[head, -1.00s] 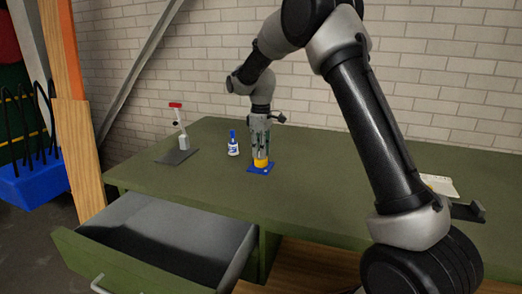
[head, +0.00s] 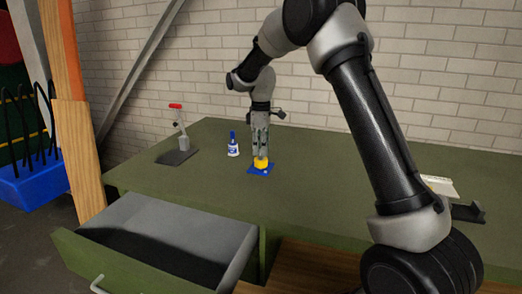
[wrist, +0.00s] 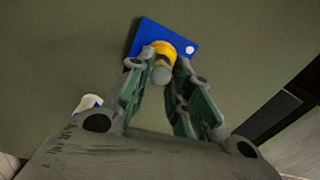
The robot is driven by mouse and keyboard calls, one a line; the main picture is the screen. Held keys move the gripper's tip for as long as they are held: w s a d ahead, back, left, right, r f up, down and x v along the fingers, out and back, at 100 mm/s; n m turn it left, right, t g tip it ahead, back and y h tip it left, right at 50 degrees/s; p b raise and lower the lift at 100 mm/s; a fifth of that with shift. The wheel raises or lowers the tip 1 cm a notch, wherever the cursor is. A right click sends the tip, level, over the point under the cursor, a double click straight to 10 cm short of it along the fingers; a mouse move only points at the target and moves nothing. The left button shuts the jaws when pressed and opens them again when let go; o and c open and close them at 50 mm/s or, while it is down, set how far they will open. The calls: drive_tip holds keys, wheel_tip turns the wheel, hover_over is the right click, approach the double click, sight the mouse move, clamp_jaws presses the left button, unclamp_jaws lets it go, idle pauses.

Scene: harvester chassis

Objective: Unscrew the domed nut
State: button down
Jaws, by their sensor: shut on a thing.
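The grey domed nut (wrist: 161,75) shows as a rounded end on top of a yellow round body (wrist: 163,48) in the wrist view. The yellow body stands on a blue square plate (wrist: 146,33), and in the head view the plate (head: 253,171) lies on the green bench. My gripper (wrist: 159,66) points down over the yellow body, with its fingertips shut on either side of the grey nut. In the head view, my gripper (head: 261,153) hides the nut, and only the yellow body (head: 261,163) shows below it.
A small white bottle with a blue cap (head: 233,146) stands left of the plate. A red-handled clamp (head: 181,134) is farther left. An open drawer (head: 150,240) juts from the bench front. The bench (head: 330,195) right of the plate is clear.

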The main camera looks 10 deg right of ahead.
drive_tip(key=shift+r, duration=0.55)
drive_tip(key=shift+r, duration=0.15)
drive_tip(key=shift+r, duration=1.8)
